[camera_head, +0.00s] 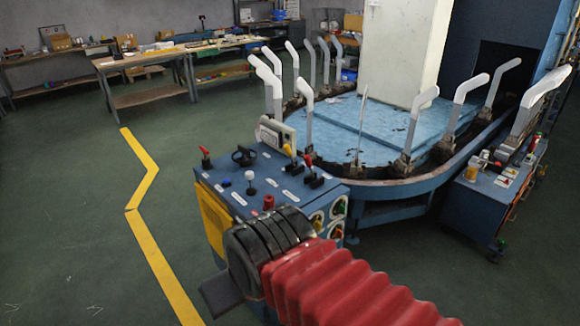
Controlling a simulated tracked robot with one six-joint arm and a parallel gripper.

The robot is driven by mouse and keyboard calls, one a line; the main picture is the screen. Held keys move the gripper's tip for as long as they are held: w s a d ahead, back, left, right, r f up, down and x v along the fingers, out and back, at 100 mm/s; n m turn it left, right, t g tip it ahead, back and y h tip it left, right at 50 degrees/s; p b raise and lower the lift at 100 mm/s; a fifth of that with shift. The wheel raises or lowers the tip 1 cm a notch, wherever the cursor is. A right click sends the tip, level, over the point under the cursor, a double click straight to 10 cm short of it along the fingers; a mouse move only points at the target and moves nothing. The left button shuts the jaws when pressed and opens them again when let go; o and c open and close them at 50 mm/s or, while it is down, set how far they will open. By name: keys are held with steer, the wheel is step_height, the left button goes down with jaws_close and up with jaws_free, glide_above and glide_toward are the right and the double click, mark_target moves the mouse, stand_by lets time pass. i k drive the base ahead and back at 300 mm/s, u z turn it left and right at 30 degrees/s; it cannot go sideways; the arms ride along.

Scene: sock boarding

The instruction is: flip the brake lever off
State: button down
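A blue control console (275,195) stands in front of the oval machine, with several small levers and knobs on its sloped top. A red-tipped lever (205,158) stands upright at its left corner. Another red-tipped lever (309,166) and a yellow-tipped lever (289,152) stand at its right part. A white-ball lever (250,182) is near the middle. The labels are too small to read, so I cannot tell which is the brake lever. My gripper (258,248) is in front of the console, at the end of my red bellows-covered arm. Its fingertips are not clearly seen.
The oval machine (375,190) carries upright white sock-shaped boards (419,115) around its rim. A second console (490,190) stands at the right. Workbenches (140,62) line the back left. The green floor at left is clear, crossed by a yellow line (150,245).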

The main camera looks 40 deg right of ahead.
mark_target(307, 161)
steer(key=i, duration=1.15)
steer(key=z, duration=0.4)
